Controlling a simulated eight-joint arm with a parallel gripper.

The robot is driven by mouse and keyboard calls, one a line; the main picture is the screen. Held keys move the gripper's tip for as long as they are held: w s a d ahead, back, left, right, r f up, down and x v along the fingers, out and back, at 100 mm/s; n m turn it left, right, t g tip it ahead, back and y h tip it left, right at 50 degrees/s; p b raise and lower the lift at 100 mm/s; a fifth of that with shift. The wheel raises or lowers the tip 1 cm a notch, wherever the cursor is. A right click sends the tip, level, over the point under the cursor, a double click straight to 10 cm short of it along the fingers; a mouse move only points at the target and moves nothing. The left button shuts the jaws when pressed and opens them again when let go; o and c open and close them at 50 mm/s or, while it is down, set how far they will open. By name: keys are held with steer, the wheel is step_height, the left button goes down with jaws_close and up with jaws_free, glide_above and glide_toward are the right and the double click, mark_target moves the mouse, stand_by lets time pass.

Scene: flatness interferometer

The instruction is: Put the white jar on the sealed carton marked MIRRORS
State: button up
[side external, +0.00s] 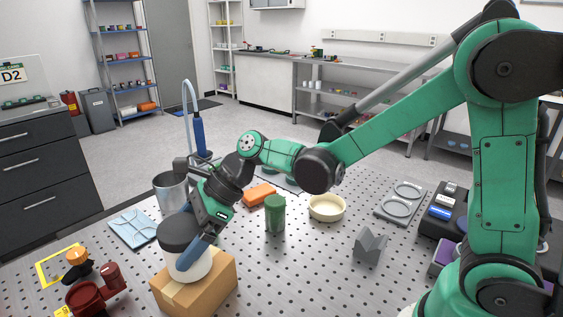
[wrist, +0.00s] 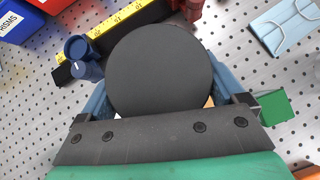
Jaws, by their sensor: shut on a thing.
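The white jar (side external: 190,268) with a wide black lid is held upright in my gripper (side external: 193,252). Its black lid (wrist: 160,70) fills the middle of the wrist view and hides most of what lies below. The blue fingers are shut on the jar from both sides. The brown taped carton (side external: 205,290) is directly under the jar. The jar's base is at the carton's top, but I cannot tell whether it touches or hovers slightly. No MIRRORS marking is readable on the visible carton faces.
On the perforated table, a dark red fixture (side external: 90,290) stands left of the carton. A metal beaker (side external: 171,192), a light blue folded packet (side external: 132,228), a green cylinder (side external: 275,213) and a cream bowl (side external: 327,208) stand behind. A grey angled block (side external: 369,247) is at right.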

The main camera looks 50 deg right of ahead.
steer(key=shift+f, duration=0.2)
steer(key=shift+f, duration=0.15)
steer(key=o, duration=1.1)
steer(key=shift+d+r, duration=0.1)
steer(key=shift+r, duration=0.2)
steer(key=v, duration=1)
steer(key=s+d+f+n+t+h, duration=0.1)
steer(key=s+d+f+n+h, duration=0.1)
steer(key=n, duration=0.9)
steer(key=s+d+f+n+t+h, duration=0.2)
steer(key=s+d+n+h, duration=0.2)
steer(key=n, duration=0.7)
steer(key=shift+s+d+f+n+t+h, duration=0.2)
steer(key=shift+s+d+n+t+h, duration=0.1)
steer(key=shift+d+h, duration=0.75)
